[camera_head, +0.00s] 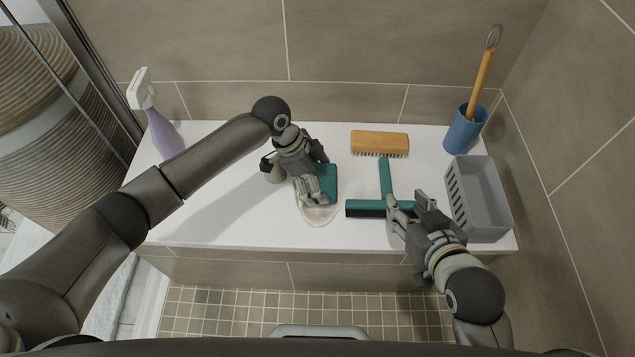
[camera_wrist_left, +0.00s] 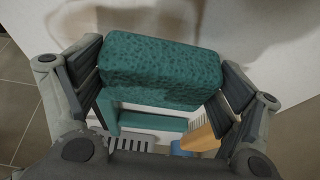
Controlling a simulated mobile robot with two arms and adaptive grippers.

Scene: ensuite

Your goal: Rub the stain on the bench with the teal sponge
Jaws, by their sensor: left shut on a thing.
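The teal sponge (camera_head: 329,180) is held between the fingers of my left gripper (camera_head: 316,192), over the white bench (camera_head: 225,205). In the left wrist view the sponge (camera_wrist_left: 160,72) fills the gap between the left gripper's fingers (camera_wrist_left: 165,85). The stain (camera_head: 319,216) is a pale brown patch on the bench, showing just in front of the sponge and left gripper, which hide part of it. I cannot tell if the sponge touches the bench. My right gripper (camera_head: 408,210) appears open and empty above the squeegee's right end.
A teal squeegee (camera_head: 386,178) lies right of the sponge, with a wooden brush (camera_head: 379,142) behind it. A grey basket (camera_head: 478,198) and a blue cup (camera_head: 464,131) with a wooden-handled tool stand at the right. A purple spray bottle (camera_head: 163,132) stands at the left end. The bench's left part is clear.

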